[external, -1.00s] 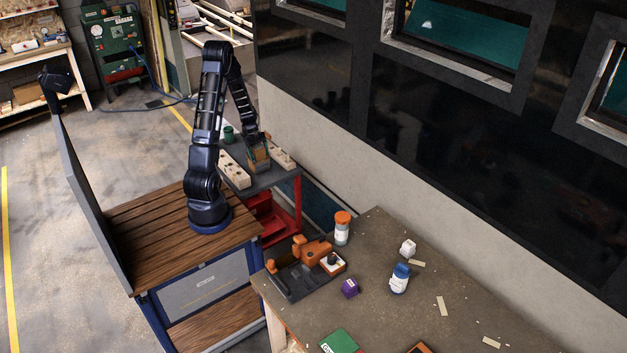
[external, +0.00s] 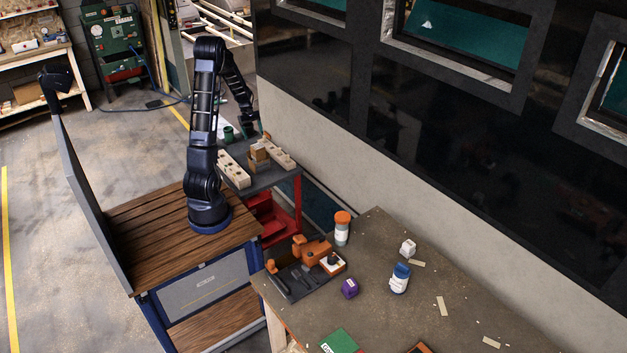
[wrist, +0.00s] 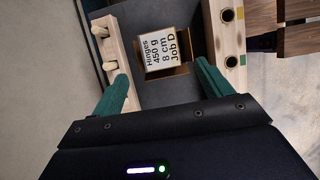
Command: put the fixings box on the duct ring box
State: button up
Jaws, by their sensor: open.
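A small box with a white label reading "Hinges 450 g 8 cm Job D" (wrist: 162,48) lies between the fingers in the wrist view. Brown cardboard shows around and below it, seemingly another box under it. In the external view a small tan box (external: 258,151) appears stacked on a brown box (external: 262,163) on the grey cart top. I cannot read which is the fixings box or the duct ring box. My gripper (wrist: 161,72) is open, its green fingers apart. In the external view it is above the boxes, clear of them.
Two pale wooden blocks flank the boxes: a left one (external: 234,169) and a right one (external: 279,153). A workbench (external: 383,230) with bottles and tools stands at the right, near the dark wall.

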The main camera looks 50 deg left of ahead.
jog(key=s+d+r+m+t+y, duration=0.1)
jog(key=s+d+r+m+y, duration=0.2)
jog(key=d+r+m, duration=1)
jog(key=s+d+r+m+t, duration=0.1)
jog(key=s+d+r+m, duration=0.1)
jog(key=s+d+r, duration=0.3)
jog(key=s+d+r+m+t+y, duration=0.1)
jog(key=s+d+r+m+t, duration=0.1)
jog(key=s+d+r, duration=0.4)
jog(key=s+d+m, duration=0.1)
jog(key=s+d, duration=0.3)
jog(key=d, duration=0.5)
jog(key=shift+s+d+t, duration=0.15)
jog(key=shift+s+t, duration=0.15)
jog(key=shift+s, duration=0.05)
